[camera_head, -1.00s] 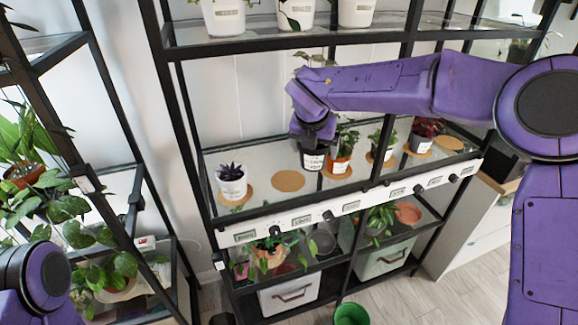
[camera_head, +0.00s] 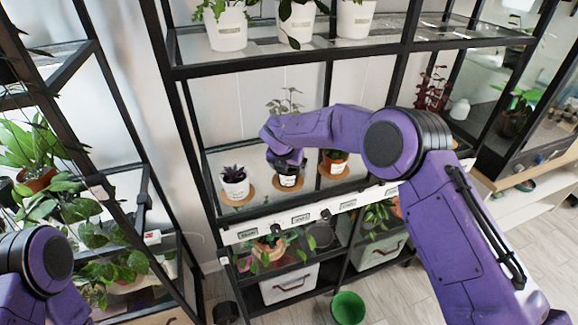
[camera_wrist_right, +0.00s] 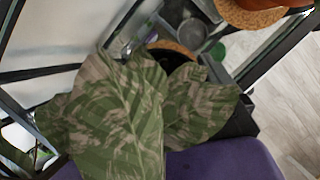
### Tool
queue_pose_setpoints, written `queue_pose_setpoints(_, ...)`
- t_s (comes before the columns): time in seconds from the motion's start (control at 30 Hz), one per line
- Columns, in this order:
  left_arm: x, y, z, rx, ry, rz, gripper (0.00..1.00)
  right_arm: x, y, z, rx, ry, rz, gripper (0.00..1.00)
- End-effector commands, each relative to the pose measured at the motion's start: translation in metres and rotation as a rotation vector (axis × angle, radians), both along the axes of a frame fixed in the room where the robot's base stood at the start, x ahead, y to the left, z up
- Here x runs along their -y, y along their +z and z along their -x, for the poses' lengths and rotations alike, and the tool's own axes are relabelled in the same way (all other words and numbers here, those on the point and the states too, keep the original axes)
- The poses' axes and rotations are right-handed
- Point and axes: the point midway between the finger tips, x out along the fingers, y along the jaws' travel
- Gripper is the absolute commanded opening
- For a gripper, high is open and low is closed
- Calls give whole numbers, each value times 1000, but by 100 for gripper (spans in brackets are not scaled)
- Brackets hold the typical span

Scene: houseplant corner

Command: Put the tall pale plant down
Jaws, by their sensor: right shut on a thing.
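My right gripper (camera_head: 287,163) is shut on the black pot (camera_head: 288,181) with a white label. The tall pale plant's thin stems and leaves (camera_head: 286,102) rise behind my arm. In the right wrist view its broad, pale-mottled leaves (camera_wrist_right: 130,112) cover much of the picture and hide most of the pot. The pot looks upright, over or on a round cork mat (camera_head: 302,187) on the glass shelf. I cannot tell whether it touches the mat. The mat's rim shows past the pot in the right wrist view (camera_wrist_right: 172,46). My left gripper is out of view.
Left of the held pot is a white pot (camera_head: 236,189) with a dark purple plant, on its own mat. To the right stands a terracotta pot (camera_head: 336,165). Black posts frame the shelf. A green bucket (camera_head: 347,308) is on the floor.

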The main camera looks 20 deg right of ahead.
Motion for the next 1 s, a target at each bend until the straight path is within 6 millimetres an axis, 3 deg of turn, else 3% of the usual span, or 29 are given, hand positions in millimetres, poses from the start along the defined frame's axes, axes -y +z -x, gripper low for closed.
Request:
queue_pose_setpoints(0.03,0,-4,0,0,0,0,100,0,-3,0,0,-1,0,56)
queue_pose_setpoints(0.07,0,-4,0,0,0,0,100,0,-3,0,-1,-1,-1,94)
queue_pose_setpoints(0.1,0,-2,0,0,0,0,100,0,-2,0,-1,-1,-1,100)
queue_pose_setpoints(0.37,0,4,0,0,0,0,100,0,4,0,0,0,0,100)
queue_pose_setpoints(0.43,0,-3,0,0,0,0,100,-2,9,2,2,0,-1,100)
queue_pose_setpoints(0.8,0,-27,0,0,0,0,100,-24,90,33,4,-1,-2,100)
queue_pose_setpoints(1.0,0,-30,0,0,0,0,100,-28,109,40,1,-1,0,100)
